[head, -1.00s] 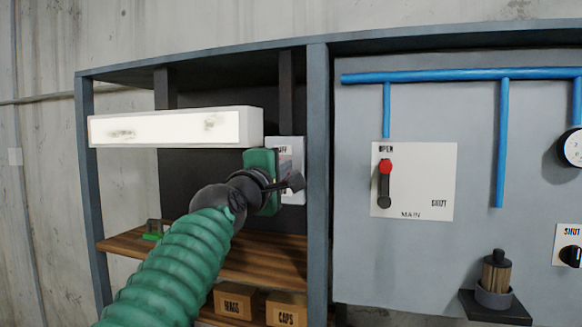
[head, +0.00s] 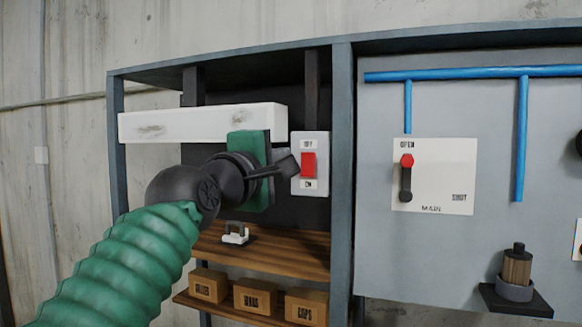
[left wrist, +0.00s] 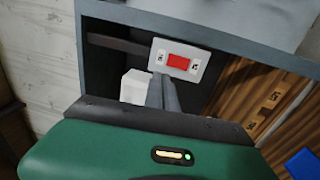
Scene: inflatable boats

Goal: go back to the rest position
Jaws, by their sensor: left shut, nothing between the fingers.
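My left gripper (head: 290,166) is shut and empty, with its dark fingers pointing right. Its tips overlap the left edge of a white switch plate (head: 310,138) in the head view; I cannot tell whether they touch it. The plate carries a red rocker (head: 309,165) between the labels OFF above and ON below. In the left wrist view, the shut fingers (left wrist: 162,82) end just below the plate (left wrist: 194,57), and the red rocker (left wrist: 178,62) is uncovered. My right gripper is not in view.
A long white lamp box (head: 200,122) hangs behind my left gripper, its front looking unlit. Below are wooden shelves (head: 290,262) with labelled boxes (head: 255,297) and a small white object (head: 235,233). A post (head: 343,190) separates them from the MAIN lever panel (head: 450,175).

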